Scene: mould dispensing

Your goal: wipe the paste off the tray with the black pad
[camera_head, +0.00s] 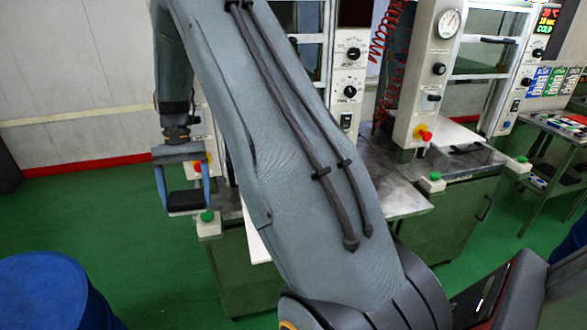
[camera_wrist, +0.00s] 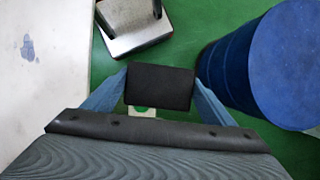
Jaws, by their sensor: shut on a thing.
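My gripper (camera_head: 185,200) is shut on the black pad and hangs in the air left of my forearm in the head view. The black pad (camera_wrist: 160,87) sits between the two blue fingers in the wrist view. A pale flat surface, which looks like the tray (camera_wrist: 45,110), lies to the left in the wrist view, apart from the pad. A small blue-grey smear of paste (camera_wrist: 28,47) is on it. In the head view only a white sliver (camera_head: 256,242) shows beside my arm, perhaps the same tray; the paste is hidden there.
A blue drum (camera_head: 50,290) stands on the green floor at lower left; it also shows in the wrist view (camera_wrist: 280,65). A grey metal plate (camera_wrist: 133,25) is beyond the pad. A green-button box (camera_head: 208,223) is just below the gripper. Machines (camera_head: 435,70) line the back.

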